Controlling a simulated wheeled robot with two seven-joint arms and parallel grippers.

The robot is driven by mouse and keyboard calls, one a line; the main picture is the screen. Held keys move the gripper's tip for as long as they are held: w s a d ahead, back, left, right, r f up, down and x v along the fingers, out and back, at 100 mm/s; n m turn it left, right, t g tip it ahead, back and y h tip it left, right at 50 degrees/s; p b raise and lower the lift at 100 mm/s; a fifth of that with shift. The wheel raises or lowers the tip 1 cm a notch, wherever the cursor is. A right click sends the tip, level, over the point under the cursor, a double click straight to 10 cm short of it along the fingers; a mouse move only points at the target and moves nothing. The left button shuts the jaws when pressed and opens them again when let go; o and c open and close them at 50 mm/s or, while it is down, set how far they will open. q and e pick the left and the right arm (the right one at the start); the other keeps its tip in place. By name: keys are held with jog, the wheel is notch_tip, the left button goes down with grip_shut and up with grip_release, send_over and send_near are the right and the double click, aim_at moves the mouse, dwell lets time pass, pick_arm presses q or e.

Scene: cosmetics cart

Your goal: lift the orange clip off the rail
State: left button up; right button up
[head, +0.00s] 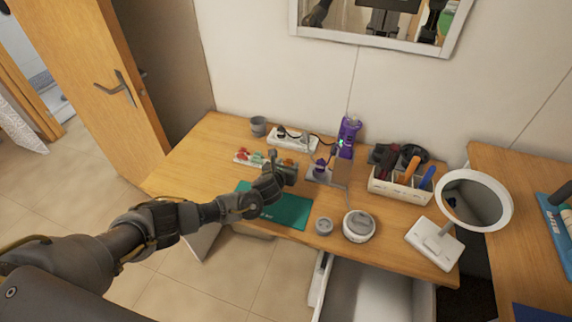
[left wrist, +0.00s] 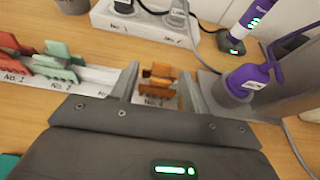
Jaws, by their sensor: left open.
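The orange clip (left wrist: 158,76) sits on the white rail (left wrist: 98,74) above the label No. 4 in the left wrist view. My left gripper (left wrist: 163,86) is open, with one grey finger on each side of the clip. I see gaps between the fingers and the clip, so it is not gripped. My right gripper is not in view.
A red clip (left wrist: 14,46) and a green clip (left wrist: 60,62) stand on the rail to the left. A power strip (left wrist: 145,25) lies behind. A green mat (head: 290,212) lies in front.

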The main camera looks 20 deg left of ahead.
pick_arm(q)
jog(key=shift+c, duration=0.6)
jog(key=c, duration=0.6)
jog(key=shift+r, duration=0.55)
jog(key=s+r+b, duration=0.1)
jog(key=s+r, duration=0.3)
jog(key=s+a+r+b, duration=0.1)
jog(key=s+r, duration=0.3)
jog(key=s, duration=0.1)
jog(key=s+a+r+b, duration=0.1)
jog(key=s+r, duration=0.2)
jog(key=s, duration=0.2)
jog(key=shift+r+b, duration=0.35)
jog(key=shift+r, duration=0.05)
